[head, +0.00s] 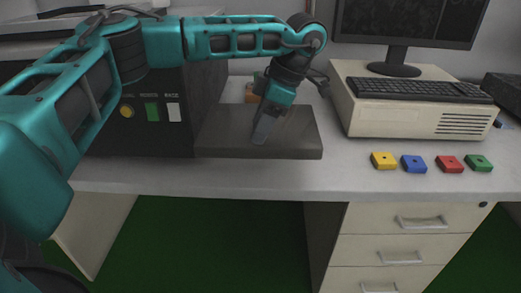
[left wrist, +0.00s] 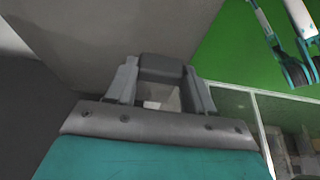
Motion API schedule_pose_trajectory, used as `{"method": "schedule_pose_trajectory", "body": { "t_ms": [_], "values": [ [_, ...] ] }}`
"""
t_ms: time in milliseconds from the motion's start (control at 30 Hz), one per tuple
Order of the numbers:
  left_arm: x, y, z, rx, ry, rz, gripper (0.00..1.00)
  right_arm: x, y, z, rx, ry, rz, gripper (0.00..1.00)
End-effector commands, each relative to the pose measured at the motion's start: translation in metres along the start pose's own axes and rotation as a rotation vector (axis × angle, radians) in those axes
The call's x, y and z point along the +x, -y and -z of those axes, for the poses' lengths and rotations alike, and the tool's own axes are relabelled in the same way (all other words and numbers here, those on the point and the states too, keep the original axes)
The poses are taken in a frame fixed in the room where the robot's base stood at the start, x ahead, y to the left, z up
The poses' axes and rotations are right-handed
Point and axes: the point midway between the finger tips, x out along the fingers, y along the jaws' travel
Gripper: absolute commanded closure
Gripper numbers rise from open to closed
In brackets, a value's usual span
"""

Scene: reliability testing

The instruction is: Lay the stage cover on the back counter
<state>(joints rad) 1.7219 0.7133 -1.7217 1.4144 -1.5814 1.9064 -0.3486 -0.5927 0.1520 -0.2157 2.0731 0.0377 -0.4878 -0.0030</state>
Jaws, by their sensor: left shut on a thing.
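A dark grey flat slab, which I take for the stage cover (head: 222,137), is at the desk's middle, beside the black machine. My left gripper (head: 261,132) reaches down over it from above. In the left wrist view my left gripper (left wrist: 160,88) is shut on a dark grey raised block, like a handle, on the grey panel of the cover (left wrist: 105,38). Whether the cover rests on something beneath or is lifted is hard to tell. My right gripper does not show in the head view. I cannot tell which surface is the back counter.
The black machine (head: 150,135) with yellow, green and white marks stands left of the slab. A beige computer (head: 400,118) with keyboard (head: 418,88) and monitor stands right. Several coloured blocks (head: 414,164) lie at the front right. The desk edge in front of the slab is clear.

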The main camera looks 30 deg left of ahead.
Motion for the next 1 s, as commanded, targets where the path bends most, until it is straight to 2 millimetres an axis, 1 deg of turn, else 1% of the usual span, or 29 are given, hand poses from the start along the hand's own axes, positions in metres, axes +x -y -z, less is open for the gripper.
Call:
{"method": "schedule_pose_trajectory", "body": {
  "t_ms": [33, 167, 267, 433, 500, 867, 900, 1000],
  "values": [
    [0.007, 0.001, -0.004, 0.004, -0.003, 0.001, 0.84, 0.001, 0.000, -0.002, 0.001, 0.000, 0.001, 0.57],
    [0.012, 0.001, -0.007, 0.002, -0.001, 0.000, 0.84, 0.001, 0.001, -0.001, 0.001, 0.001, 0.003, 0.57],
    [0.021, 0.001, -0.010, 0.002, -0.003, 0.000, 0.84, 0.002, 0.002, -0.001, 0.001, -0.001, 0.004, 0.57],
    [0.049, 0.001, -0.021, 0.002, -0.004, 0.001, 0.84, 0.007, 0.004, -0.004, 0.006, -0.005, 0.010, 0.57],
    [0.057, 0.000, -0.023, 0.000, -0.002, 0.000, 0.84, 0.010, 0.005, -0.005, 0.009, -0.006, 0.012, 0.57],
    [0.060, 0.000, -0.022, 0.001, -0.002, 0.001, 0.84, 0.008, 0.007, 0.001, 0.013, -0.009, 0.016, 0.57],
    [0.059, 0.000, -0.022, 0.001, -0.002, 0.001, 0.44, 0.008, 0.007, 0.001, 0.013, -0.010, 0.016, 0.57],
    [0.059, 0.000, -0.022, 0.001, -0.002, 0.001, 0.34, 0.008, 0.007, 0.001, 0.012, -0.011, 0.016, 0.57]
  ]
}}
